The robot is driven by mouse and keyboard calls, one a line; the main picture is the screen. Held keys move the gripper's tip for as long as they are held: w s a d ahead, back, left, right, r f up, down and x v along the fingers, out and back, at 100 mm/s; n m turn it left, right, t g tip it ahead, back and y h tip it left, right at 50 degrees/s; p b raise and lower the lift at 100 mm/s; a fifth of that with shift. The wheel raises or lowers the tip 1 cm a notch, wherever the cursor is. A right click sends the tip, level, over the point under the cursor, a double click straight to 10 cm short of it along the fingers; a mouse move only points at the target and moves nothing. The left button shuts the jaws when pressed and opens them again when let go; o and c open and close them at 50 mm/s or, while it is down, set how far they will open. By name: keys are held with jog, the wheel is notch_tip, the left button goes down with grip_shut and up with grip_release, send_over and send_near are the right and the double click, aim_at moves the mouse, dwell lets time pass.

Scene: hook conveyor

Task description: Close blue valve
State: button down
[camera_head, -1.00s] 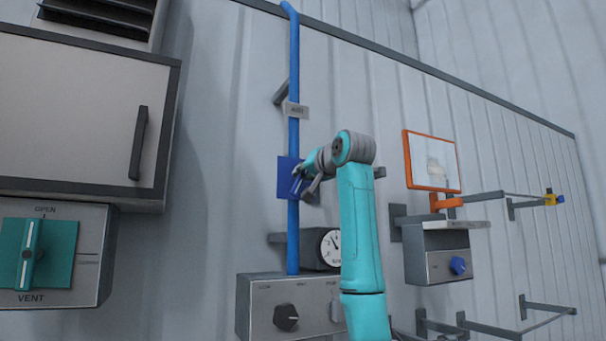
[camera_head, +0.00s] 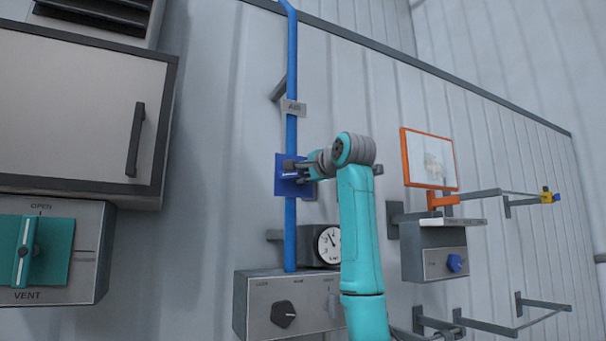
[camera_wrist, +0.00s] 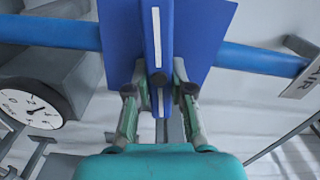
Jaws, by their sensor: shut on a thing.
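The blue valve has a square blue plate (camera_head: 281,186) on a vertical blue pipe (camera_head: 291,228). Its blue handle (camera_wrist: 152,35) carries a white stripe. In the wrist view the handle lies across the pipe, roughly at a right angle. My gripper (camera_wrist: 163,85) is shut on the handle, one finger on each side. In the head view my gripper (camera_head: 298,171) reaches the valve from the right and covers part of the handle and plate.
A round gauge (camera_head: 328,246) and a grey control box (camera_head: 260,310) with a black knob sit below the valve. An "AIR" tag (camera_head: 293,107) is above. A cabinet (camera_head: 75,100) and green vent valve (camera_head: 55,252) are left; an orange-framed screen (camera_head: 430,160) is right.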

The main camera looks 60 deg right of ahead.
jog(key=shift+f+m, duration=0.15)
jog(key=shift+m, duration=0.85)
jog(key=c, duration=1)
grip_release()
jog(key=shift+s, duration=0.1)
jog(key=v, duration=1.1)
jog(key=shift+s+a, duration=0.3)
